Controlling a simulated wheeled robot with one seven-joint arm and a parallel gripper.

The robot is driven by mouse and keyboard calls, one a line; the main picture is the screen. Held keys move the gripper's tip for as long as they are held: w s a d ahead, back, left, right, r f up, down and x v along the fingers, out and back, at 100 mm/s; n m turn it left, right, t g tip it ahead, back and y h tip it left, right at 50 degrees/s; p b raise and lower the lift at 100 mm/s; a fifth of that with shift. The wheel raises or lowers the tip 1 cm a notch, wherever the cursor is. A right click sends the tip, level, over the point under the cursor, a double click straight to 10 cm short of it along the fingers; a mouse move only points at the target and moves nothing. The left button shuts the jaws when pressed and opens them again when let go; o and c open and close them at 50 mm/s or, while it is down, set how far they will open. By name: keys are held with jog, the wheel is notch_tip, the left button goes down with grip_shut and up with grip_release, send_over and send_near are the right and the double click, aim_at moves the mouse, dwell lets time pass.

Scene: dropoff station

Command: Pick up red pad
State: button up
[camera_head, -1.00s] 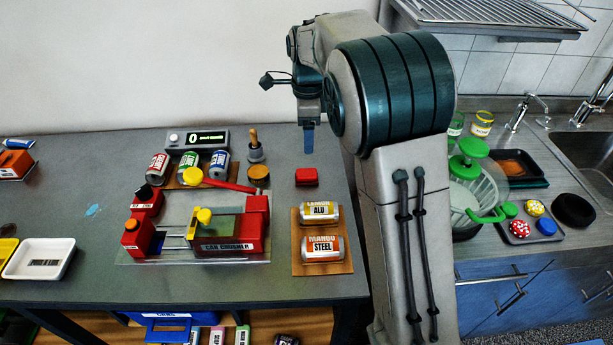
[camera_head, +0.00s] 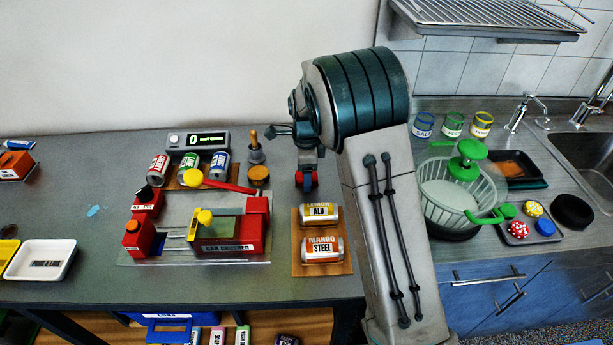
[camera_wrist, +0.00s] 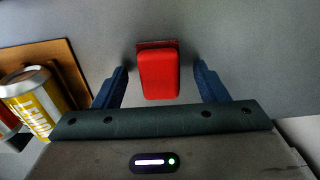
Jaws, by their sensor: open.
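The red pad (camera_wrist: 158,75) is a small red block on the grey table, in the middle of the wrist view. My gripper (camera_wrist: 160,82) is open, with one blue finger on each side of the pad and a gap to it on both sides. In the head view my gripper (camera_head: 307,184) is low over the table, and the red pad (camera_head: 299,180) shows only in part behind it. I cannot tell how high the fingertips are above the table.
The LEMON ALU can (camera_head: 319,215) and the MANGO STEEL can (camera_head: 322,250) lie on a brown board (camera_head: 336,271) just in front.

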jog(key=c, duration=1.1)
jog(key=shift+o, duration=0.2)
jog(key=shift+r, duration=0.65)
notch_tip(320, 180, up, 3)
jog(key=shift+f, duration=0.1)
jog(key=s+d+r+b, duration=0.1)
jog(key=s+d+r, duration=0.5)
jog(key=s, duration=0.3)
jog(key=shift+s+d+r+b, duration=0.15)
jog(key=shift+d+r+b, duration=0.25)
jog(key=shift+d, duration=0.1)
jog(key=shift+o, duration=0.4)
